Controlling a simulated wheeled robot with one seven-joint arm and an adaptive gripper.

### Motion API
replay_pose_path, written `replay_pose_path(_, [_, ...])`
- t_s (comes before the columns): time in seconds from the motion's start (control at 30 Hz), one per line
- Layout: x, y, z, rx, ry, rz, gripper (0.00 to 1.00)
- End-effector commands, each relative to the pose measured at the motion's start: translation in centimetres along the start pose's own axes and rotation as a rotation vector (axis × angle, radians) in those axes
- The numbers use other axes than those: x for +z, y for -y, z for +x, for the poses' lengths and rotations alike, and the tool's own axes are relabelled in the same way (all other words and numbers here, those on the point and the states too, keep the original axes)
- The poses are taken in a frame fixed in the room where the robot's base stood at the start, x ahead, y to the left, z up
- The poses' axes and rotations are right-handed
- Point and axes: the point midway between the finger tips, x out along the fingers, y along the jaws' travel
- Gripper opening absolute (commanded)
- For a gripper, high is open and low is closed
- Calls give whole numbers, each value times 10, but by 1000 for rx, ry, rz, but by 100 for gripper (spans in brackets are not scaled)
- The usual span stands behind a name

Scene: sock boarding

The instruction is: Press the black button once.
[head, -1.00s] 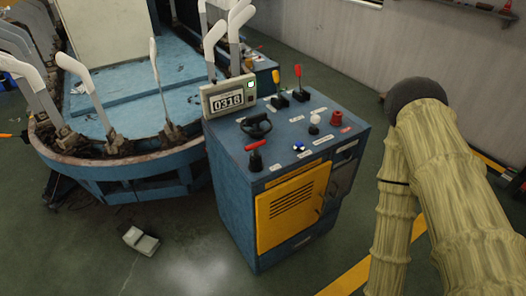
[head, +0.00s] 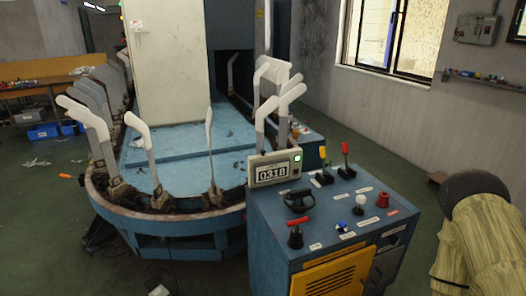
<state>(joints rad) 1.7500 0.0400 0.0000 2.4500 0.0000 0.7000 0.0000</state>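The blue control console (head: 268,250) stands at the lower middle right, with a sloping top full of controls. I cannot make out a clear black button on it. A black looped handle (head: 298,200) sits near the left of its top. A small blue-and-white control (head: 342,227) is near the front edge. A counter box (head: 272,170) with a lit green square stands at the console's back left. My arm, in a pale yellow sleeve with a dark rounded joint, is at the right edge. My gripper is not visible.
A red T-handle (head: 295,233), yellow lever (head: 323,165), red lever (head: 345,160), white knob (head: 360,203) and red knob (head: 383,199) crowd the console top. A blue oval machine (head: 165,222) with white upright forms (head: 84,116) stands left of it. Green floor lies at the left.

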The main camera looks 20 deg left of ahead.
Motion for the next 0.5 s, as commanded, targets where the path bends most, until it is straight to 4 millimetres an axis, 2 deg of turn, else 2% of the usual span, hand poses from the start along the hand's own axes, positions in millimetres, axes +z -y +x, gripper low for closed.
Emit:
replay_pose_path(0.03, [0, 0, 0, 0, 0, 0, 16])
replay_pose_path(0.1, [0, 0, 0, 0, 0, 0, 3])
replay_pose_path(0.13, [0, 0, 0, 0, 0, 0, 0])
replay_pose_path(0.5, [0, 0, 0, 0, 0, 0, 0])
